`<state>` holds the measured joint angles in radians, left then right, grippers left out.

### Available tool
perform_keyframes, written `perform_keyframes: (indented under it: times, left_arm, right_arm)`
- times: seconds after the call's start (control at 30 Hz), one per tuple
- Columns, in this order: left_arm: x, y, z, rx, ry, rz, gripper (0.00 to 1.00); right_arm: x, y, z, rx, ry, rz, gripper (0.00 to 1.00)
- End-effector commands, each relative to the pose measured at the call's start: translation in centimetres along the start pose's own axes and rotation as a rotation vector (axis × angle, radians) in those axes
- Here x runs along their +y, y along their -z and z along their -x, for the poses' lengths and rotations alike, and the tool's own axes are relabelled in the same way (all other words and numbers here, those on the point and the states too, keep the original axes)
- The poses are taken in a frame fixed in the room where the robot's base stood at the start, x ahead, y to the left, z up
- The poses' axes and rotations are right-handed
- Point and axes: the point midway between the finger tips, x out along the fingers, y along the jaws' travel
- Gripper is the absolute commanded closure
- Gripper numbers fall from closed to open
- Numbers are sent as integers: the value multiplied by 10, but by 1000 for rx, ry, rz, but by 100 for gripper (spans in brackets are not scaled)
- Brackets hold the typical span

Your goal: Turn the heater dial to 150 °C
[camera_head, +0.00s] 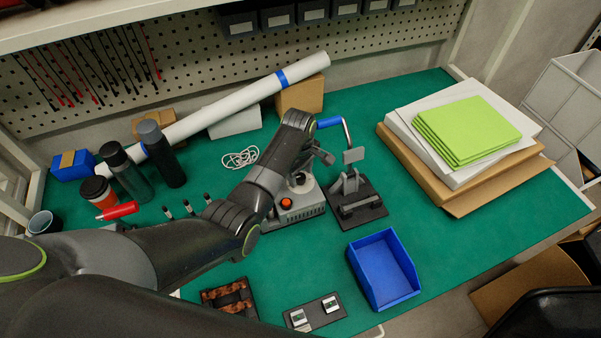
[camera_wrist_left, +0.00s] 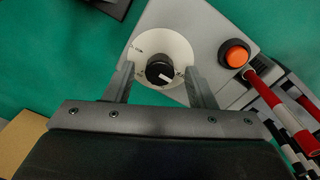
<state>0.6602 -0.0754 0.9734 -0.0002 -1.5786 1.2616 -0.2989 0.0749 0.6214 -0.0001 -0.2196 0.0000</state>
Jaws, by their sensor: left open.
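The heater (camera_head: 299,203) is a grey box on the green table, partly hidden by my left arm in the head view. An orange button (camera_head: 286,203) is on its front. In the left wrist view the heater dial (camera_wrist_left: 160,70) is a black knob with a white pointer mark, set on a round pale scale plate (camera_wrist_left: 172,42); the scale's numbers are too small to read. My left gripper (camera_wrist_left: 158,82) is open, with one finger on each side of the dial; I cannot tell whether they touch it. It shows at the heater in the head view (camera_head: 312,165). My right gripper is not in view.
A black clamp device (camera_head: 356,200) with a blue handle stands right of the heater. A blue bin (camera_head: 384,270) lies in front of it. Red and striped rods (camera_wrist_left: 285,110) are close beside the heater. White cable (camera_head: 240,158) lies behind my arm.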

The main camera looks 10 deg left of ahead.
Motion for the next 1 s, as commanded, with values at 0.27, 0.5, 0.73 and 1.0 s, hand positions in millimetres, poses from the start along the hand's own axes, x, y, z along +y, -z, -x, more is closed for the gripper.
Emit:
perform_keyframes:
  times: [0.27,0.5,0.73,1.0]
  left_arm:
    - [0,0,-5,0,-1,0,50]
    - [0,0,-5,0,0,0,67]
    - [0,0,-5,0,0,0,94]
    - [0,0,-4,-1,0,-32,94]
  right_arm:
    - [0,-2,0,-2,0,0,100]
    - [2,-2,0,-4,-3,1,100]
    - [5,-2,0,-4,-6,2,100]
    - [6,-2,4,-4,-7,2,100]
